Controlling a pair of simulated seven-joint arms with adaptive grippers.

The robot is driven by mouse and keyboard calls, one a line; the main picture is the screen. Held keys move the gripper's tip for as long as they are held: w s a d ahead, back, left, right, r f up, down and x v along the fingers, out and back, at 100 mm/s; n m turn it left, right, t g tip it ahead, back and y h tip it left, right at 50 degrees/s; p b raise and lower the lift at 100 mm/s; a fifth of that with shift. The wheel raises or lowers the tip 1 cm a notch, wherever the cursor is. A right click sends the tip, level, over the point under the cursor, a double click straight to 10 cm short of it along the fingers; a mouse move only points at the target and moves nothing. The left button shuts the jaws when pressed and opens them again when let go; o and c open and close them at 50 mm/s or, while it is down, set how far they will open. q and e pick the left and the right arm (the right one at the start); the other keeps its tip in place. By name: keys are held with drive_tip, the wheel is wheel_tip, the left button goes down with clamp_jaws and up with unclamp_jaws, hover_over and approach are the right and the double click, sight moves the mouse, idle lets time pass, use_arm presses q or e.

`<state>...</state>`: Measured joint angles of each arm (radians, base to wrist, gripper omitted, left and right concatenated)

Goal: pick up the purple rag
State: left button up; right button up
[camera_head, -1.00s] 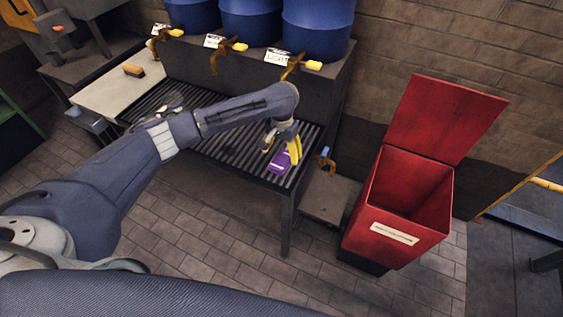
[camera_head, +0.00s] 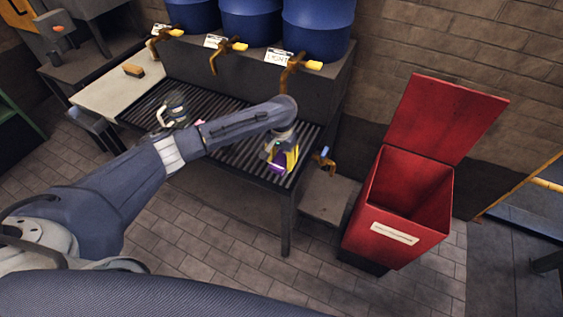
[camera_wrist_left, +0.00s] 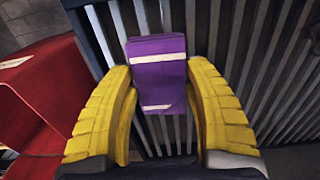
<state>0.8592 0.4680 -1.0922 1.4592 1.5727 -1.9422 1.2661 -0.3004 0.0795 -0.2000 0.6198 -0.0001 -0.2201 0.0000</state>
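The purple rag (camera_head: 277,168) is a small folded rectangle with two pale bands, on the dark slatted bench top (camera_head: 232,152) near its front right. In the left wrist view the rag (camera_wrist_left: 158,72) lies between the yellow fingertips over the slats. My left gripper (camera_head: 284,156) points down over the rag and hides part of it in the head view. Its yellow fingers (camera_wrist_left: 160,80) are spread, one on each side of the rag, with narrow gaps beside it. My right gripper is not in view.
An open red bin (camera_head: 398,205) stands right of the bench. Blue barrels (camera_head: 318,28) with taps (camera_head: 296,68) are behind the slats. A dark object with a pale loop (camera_head: 174,110) sits on the slats at left. A brush (camera_head: 133,70) lies on the pale board.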

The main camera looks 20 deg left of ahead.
sight(281, 159)
use_arm(q)
drive_tip(key=c, duration=0.5)
drive_tip(key=shift+r, duration=0.1)
wheel_tip(281, 159, up, 20)
drive_tip(key=shift+f, duration=0.1)
idle(0.4)
